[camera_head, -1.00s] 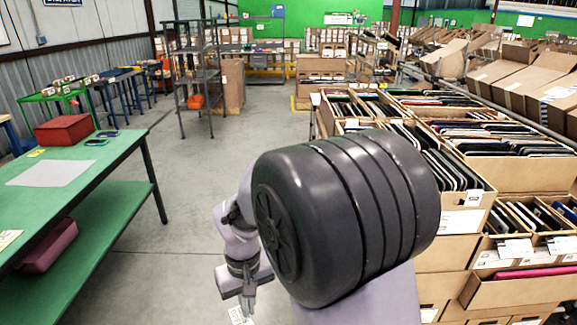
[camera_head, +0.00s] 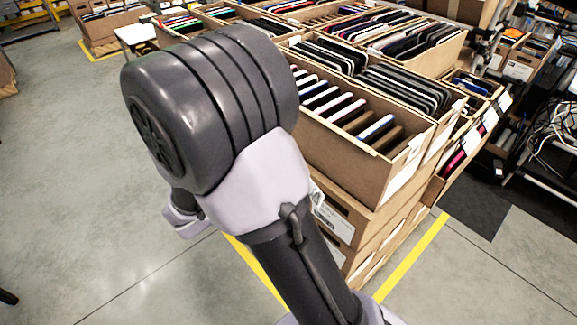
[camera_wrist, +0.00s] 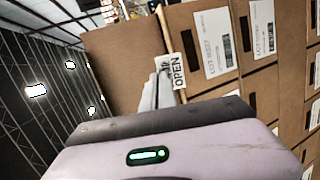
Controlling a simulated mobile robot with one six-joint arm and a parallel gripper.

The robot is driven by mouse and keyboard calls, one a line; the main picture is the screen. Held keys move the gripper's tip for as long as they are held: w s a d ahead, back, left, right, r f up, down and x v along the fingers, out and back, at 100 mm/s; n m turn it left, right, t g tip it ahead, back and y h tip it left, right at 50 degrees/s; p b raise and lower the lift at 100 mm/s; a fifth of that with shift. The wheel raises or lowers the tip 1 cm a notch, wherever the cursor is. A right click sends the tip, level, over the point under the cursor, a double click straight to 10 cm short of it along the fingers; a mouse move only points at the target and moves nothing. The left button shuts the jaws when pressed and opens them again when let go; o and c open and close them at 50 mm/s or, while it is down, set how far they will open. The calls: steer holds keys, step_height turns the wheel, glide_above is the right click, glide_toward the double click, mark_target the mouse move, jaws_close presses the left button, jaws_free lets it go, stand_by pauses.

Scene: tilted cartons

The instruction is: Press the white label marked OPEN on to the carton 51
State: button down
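In the wrist view my gripper (camera_wrist: 164,76) is shut on the white label marked OPEN (camera_wrist: 179,71). The label stands out from the fingertips, its word running up the picture. Brown cartons with printed white labels are behind it, one reading like a lot number (camera_wrist: 215,42). I cannot read 51 on any carton, nor tell whether the label touches one. In the head view my arm hides the fingers; a small white piece, probably the OPEN label (camera_head: 316,193), shows beside the arm, by the labelled front of a lower carton (camera_head: 345,203).
Open cartons full of thin devices (camera_head: 345,150) are stacked just right of my arm. Yellow floor tape (camera_head: 412,258) runs along the stack's foot. A black rack with cables (camera_head: 545,175) stands at the far right.

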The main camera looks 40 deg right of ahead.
mark_target(324, 143)
steer(key=w+r+n+t+h, duration=0.2)
steer(key=w+r+t+h, duration=0.1)
steer(key=w+r+h, duration=0.15)
steer(key=shift+y, duration=0.25)
steer(key=shift+w+d+f+b, duration=0.1)
steer(key=shift+w+d+b, duration=0.1)
steer(key=shift+d, duration=0.95)
steer(key=shift+w+d+f+b, duration=0.1)
steer(key=shift+d+f+b, duration=0.05)
steer(key=shift+d, duration=0.95)
steer(key=shift+w+d+f+b, duration=0.1)
steer(key=shift+w+d+b, duration=0.1)
steer(key=shift+d, duration=0.95)
steer(key=shift+d, duration=0.1)
steer(key=c, duration=1.6)
jaws_free()
steer(key=s+a+p, duration=0.2)
steer(key=a+p, duration=0.4)
steer(key=a, duration=1.7)
steer(key=shift+a, duration=0.15)
